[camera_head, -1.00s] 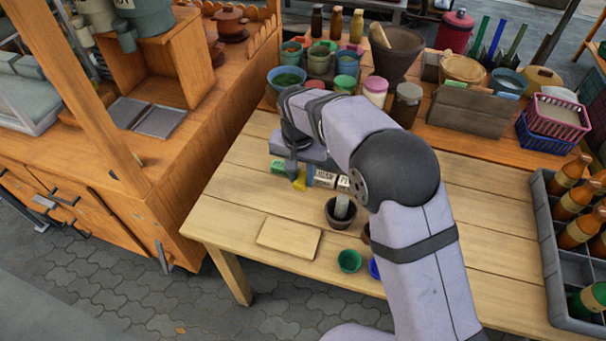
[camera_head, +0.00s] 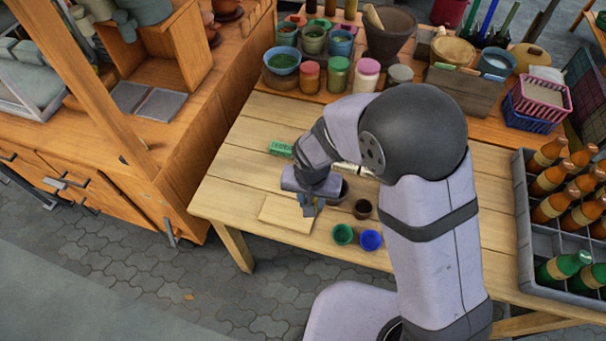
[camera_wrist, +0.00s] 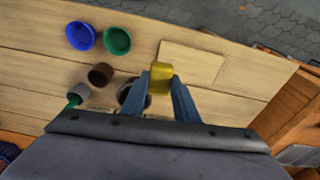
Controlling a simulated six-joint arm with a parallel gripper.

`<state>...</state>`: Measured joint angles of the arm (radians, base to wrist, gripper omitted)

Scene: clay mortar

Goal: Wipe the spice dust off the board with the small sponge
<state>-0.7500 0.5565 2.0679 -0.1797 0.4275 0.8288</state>
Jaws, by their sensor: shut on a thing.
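My gripper (camera_head: 307,208) is shut on the small yellow sponge (camera_wrist: 160,79), which shows between the blue fingertips in the wrist view. In the head view my gripper is over the board's upper right part and mostly hides the sponge. The board (camera_head: 283,217) is a thin pale wood slab lying on the table; it also shows in the wrist view (camera_wrist: 190,63), just beyond the sponge. I cannot make out spice dust on it, nor tell whether the sponge touches it.
A dark mortar bowl (camera_wrist: 127,92) stands close beside my gripper. A brown cup (camera_head: 362,208), a green cup (camera_head: 343,234) and a blue cup (camera_head: 370,240) stand to the right. The bottle crate (camera_head: 522,228) is far right.

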